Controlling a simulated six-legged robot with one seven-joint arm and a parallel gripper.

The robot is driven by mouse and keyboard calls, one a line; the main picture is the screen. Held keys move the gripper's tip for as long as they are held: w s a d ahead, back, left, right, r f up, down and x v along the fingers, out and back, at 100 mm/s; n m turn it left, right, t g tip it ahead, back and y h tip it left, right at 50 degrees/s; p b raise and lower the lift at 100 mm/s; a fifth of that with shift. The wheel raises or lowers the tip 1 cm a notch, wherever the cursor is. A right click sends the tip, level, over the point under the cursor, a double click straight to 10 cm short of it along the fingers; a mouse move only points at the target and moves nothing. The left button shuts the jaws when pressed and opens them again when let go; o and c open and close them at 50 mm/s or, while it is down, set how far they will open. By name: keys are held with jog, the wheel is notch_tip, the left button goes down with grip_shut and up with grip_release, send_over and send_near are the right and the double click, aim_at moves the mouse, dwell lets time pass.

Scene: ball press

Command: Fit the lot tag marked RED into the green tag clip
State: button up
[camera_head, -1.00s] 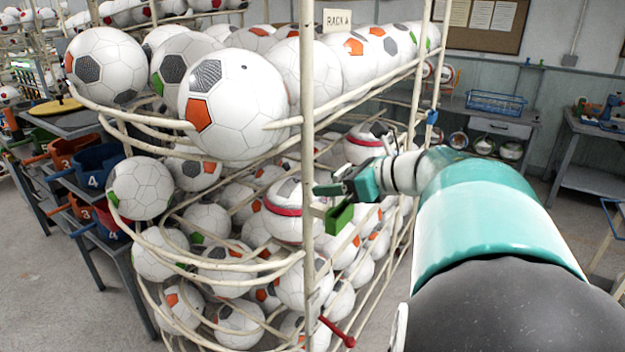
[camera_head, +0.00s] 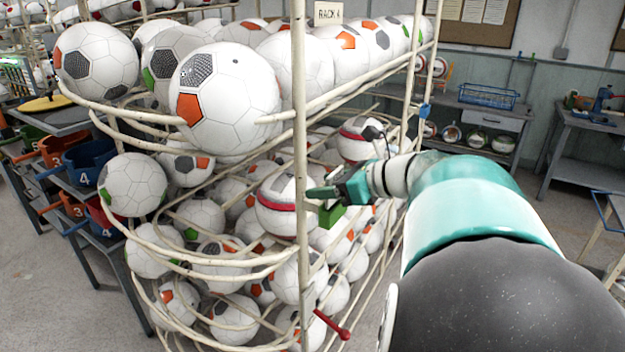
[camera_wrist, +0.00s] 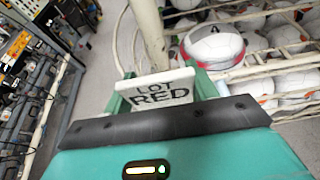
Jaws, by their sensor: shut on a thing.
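The white lot tag (camera_wrist: 160,93) reads LOT RED in the wrist view. My gripper (camera_wrist: 163,86) is shut on it, with a green finger on each side. In the head view my gripper (camera_head: 322,192) is beside the cream front post of the ball rack. The green tag clip (camera_head: 331,214) is on the rack post, just below my gripper. In the head view the tag is hard to make out against the post, and I cannot tell whether it touches the clip. The clip is not clear in the wrist view.
The ball rack (camera_head: 299,130) of cream rails is full of soccer balls, some with red bands. A red handle (camera_head: 333,326) sticks out low on the post. Blue and orange bins (camera_head: 88,165) stand at left. Benches (camera_head: 470,112) line the back wall. Floor is open at left.

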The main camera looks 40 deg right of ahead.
jog(key=shift+f, duration=0.95)
jog(key=o, duration=1)
jog(key=shift+f, duration=0.1)
jog(key=v, duration=1.3)
jog(key=shift+s+d, duration=0.15)
jog(key=shift+s, duration=0.2)
jog(key=shift+s, duration=0.1)
